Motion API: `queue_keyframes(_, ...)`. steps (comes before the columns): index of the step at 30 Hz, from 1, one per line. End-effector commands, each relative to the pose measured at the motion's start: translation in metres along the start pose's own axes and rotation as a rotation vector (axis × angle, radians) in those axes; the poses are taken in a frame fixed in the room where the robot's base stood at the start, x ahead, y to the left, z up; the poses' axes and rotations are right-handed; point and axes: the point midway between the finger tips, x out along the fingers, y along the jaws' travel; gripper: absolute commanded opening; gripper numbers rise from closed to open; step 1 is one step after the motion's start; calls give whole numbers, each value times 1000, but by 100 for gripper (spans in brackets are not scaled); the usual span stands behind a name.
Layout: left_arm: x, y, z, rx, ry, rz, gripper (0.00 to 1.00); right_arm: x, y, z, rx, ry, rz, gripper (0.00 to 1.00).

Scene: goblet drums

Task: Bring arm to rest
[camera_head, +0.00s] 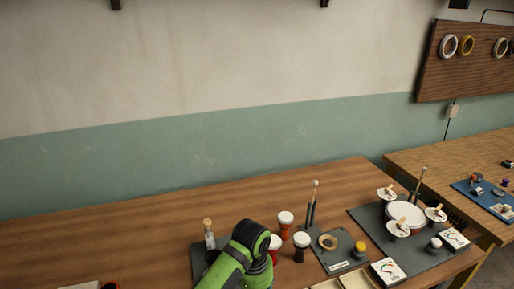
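A green and black link of one of my arms enters at the bottom centre of the head view, and I cannot tell which arm it is. Neither gripper shows. Small goblet drums with white heads stand upright just right of the link: an orange-red drum (285,230), a red drum (274,254) partly covered by the link, and a dark drum (299,254).
A grey mat (365,213) at the right holds a white-topped drum (405,215), cymbal-like discs and cards. A dark tray (335,265) with a tan ring (328,242) lies nearer. A wooden-topped bottle (209,233) stands behind the link. The table's left is mostly clear.

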Motion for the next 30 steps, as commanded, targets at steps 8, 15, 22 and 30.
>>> queue_keyframes(8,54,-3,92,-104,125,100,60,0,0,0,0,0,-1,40)
queue_keyframes(15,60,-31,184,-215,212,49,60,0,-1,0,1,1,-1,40)
queue_keyframes(22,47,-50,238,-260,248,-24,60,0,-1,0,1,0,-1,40)
queue_keyframes(30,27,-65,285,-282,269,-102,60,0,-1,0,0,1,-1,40)
